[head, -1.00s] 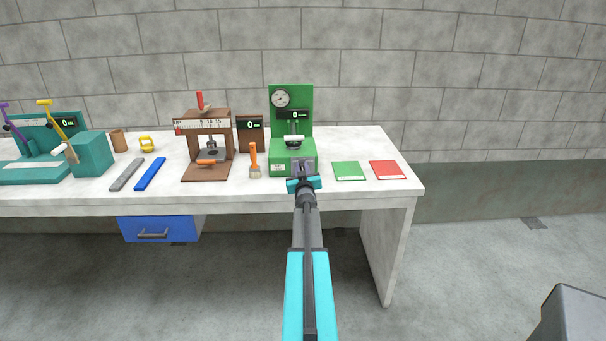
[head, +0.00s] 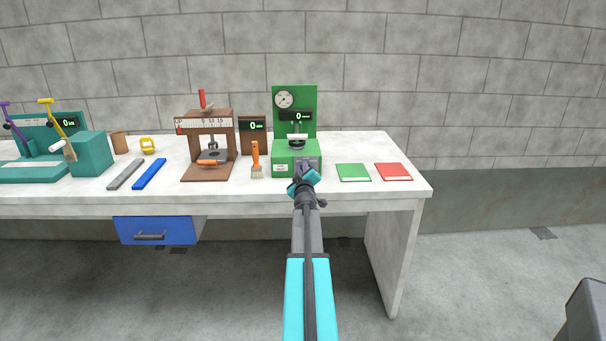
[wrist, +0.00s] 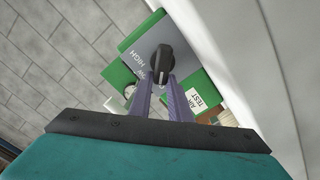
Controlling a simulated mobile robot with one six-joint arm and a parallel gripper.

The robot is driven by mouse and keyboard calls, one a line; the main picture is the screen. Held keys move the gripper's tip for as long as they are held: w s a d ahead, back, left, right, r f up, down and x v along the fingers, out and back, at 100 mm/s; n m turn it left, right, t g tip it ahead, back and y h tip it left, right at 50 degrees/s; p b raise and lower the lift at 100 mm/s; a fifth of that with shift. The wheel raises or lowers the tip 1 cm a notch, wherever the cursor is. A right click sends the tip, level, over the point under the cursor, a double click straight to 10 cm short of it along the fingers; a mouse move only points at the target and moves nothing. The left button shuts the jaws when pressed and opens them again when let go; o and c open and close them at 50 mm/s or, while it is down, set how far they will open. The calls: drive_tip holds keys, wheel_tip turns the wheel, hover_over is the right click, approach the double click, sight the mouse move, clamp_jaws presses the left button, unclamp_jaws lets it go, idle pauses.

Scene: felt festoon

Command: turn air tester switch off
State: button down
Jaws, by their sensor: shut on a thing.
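The air tester is the green machine (head: 294,108) with a dial gauge and a display reading 0, standing on the bench. Its "AIR TEST" label (wrist: 201,102) shows in the wrist view. Its switch is a black knob (wrist: 163,60) on a grey plate (wrist: 150,40) with "HIGH" and other lettering, partly hidden. My gripper (wrist: 163,80) is shut on this knob, one finger at each side of its near end. In the head view my gripper (head: 307,168) is at the front right of the machine's base, and the knob is hidden there.
The white bench (head: 340,196) has a blue drawer (head: 155,230) below.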

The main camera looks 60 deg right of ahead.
drive_tip(key=shift+f+n, duration=0.1)
drive_tip(key=shift+n, duration=0.2)
drive_tip(key=c, duration=1.6)
unclamp_jaws()
drive_tip(key=shift+c, duration=0.2)
drive_tip(key=shift+s+a, duration=0.1)
drive_tip(key=shift+a, duration=0.1)
drive_tip(key=v, duration=1.3)
drive_tip(key=shift+a, duration=0.2)
drive_tip(key=shift+s, duration=0.15)
